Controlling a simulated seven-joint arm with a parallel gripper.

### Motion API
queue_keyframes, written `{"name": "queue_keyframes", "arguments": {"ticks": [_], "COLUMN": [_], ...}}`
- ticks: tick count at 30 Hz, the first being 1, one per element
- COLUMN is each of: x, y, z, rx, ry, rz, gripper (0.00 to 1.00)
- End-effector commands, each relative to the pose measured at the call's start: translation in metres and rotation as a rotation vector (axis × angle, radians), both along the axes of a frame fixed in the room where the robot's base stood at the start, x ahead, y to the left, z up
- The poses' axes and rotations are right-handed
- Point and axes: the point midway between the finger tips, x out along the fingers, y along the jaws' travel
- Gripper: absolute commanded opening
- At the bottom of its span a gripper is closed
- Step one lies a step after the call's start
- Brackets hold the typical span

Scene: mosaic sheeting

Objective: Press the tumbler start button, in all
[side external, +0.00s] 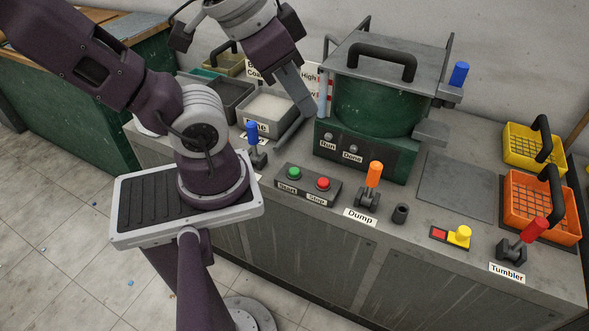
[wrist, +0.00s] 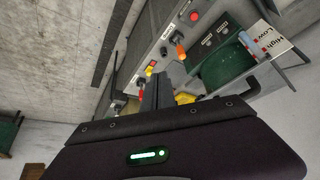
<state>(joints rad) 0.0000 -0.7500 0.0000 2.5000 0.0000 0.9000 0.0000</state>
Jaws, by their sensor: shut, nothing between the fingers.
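The green start button (side external: 294,174) sits on a dark box labelled "Start" and "Stop" near the counter's front, left of the red stop button (side external: 323,183). The red stop button also shows at the top of the wrist view (wrist: 194,16); the green one is not visible there. The red-handled lever (side external: 523,238) labelled "Tumbler" stands at the far right. The green tumbler drum (side external: 375,107) stands behind the controls. My gripper (side external: 304,110) is shut and empty, raised above the counter left of the drum, apart from the start button. Its fingers show in the wrist view (wrist: 157,80).
An orange-handled dump lever (side external: 373,175) stands right of the button box, and a blue-handled lever (side external: 252,134) left of it. A small red-and-yellow control box (side external: 441,236) sits near the tumbler lever. Trays (side external: 268,110) stand behind; yellow and orange baskets (side external: 535,205) at right.

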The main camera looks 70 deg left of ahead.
Motion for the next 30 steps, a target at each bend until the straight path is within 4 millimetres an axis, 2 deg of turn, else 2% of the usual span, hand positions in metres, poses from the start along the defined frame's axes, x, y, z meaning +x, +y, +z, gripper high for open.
{"name": "queue_keyframes", "arguments": {"ticks": [22,26,30], "x": [0.001,0.016,0.052], "y": [0.001,0.008,0.032], "z": [0.000,-0.004,-0.019], "rx": [-0.007,-0.089,-0.272], "ry": [0.008,0.117,0.342], "rz": [0.010,0.144,0.468], "gripper": [0.00,0.00,0.00]}}
